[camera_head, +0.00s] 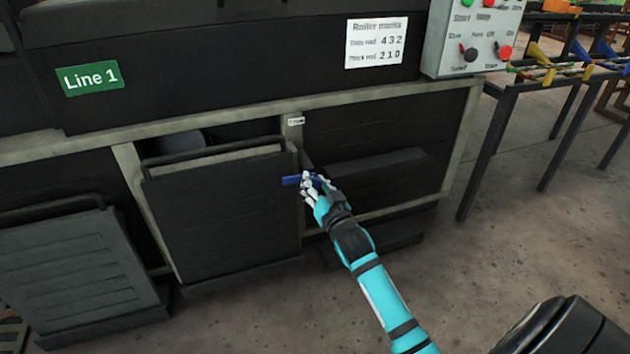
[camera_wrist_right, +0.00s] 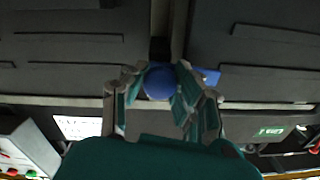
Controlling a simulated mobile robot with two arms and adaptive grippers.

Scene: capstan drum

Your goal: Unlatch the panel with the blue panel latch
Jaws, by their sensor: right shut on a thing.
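The blue panel latch (camera_head: 291,180) sits at the right edge of a dark panel (camera_head: 225,210) in the lower front of the machine. My right gripper (camera_head: 311,183) is at the latch, shut on it. In the right wrist view the round blue part of the latch (camera_wrist_right: 159,82) is between the fingers of my right gripper (camera_wrist_right: 160,92), and a blue piece shows to the right behind the fingers. The panel's top edge leans out from the frame, with a dark gap above it. My left gripper is not in view.
A grey panel (camera_head: 75,270) leans at the lower left. A control box (camera_head: 472,38) with knobs and buttons is at the upper right, beside a dark rack (camera_head: 500,110). A green Line 1 sign (camera_head: 90,79) is on the machine. Open floor (camera_head: 530,235) lies to the right.

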